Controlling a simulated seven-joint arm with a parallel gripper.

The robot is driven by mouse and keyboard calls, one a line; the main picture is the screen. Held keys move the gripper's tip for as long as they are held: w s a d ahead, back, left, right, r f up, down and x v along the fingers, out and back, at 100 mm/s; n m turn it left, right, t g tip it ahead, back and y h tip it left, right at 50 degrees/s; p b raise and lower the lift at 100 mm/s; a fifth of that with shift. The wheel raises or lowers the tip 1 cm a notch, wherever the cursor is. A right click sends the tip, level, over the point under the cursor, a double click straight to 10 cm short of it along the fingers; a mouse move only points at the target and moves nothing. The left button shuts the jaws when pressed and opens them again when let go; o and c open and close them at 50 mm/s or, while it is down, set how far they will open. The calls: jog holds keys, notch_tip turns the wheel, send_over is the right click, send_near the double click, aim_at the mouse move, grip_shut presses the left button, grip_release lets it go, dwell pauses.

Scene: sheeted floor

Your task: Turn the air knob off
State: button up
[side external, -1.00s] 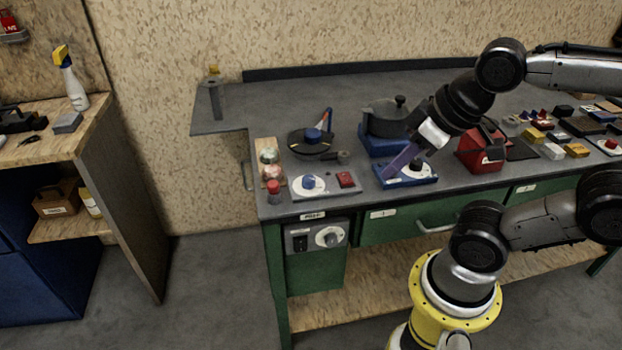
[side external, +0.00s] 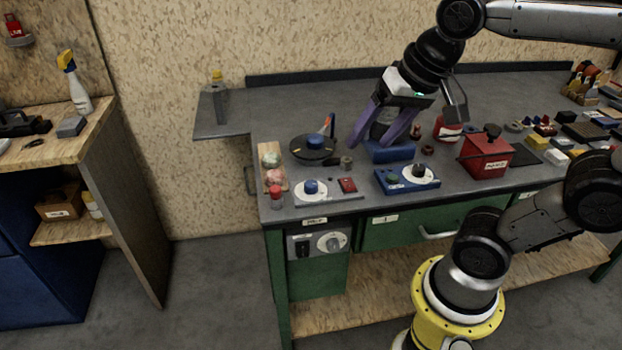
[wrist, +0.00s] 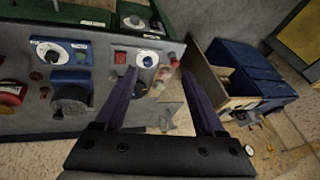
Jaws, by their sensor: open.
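Several knobs show, and I cannot read which is labelled air. A blue knob (side external: 311,187) stands on a white dial on a grey plate at the bench's front left; it also shows in the wrist view (wrist: 147,61). A black knob (side external: 419,171) sits on a white dial on a blue box (side external: 394,186). A grey knob (side external: 331,242) is on the panel below the bench top.
A red button (side external: 276,196) stands left of the blue knob and a red switch (side external: 347,185) right of it. A red box (side external: 487,155) stands right. The bench's back is mostly clear.

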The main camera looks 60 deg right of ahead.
jog(key=w+d+m+g, duration=0.2)
jog(key=w+m, duration=0.2)
jog(key=w, duration=0.4)
jog(key=m+g, duration=0.3)
jog(key=m, duration=0.1)
send_over(311, 183)
notch_tip(311, 183, down, 10)
notch_tip(311, 183, down, 13)
jog(key=shift+f, duration=0.1)
grip_shut()
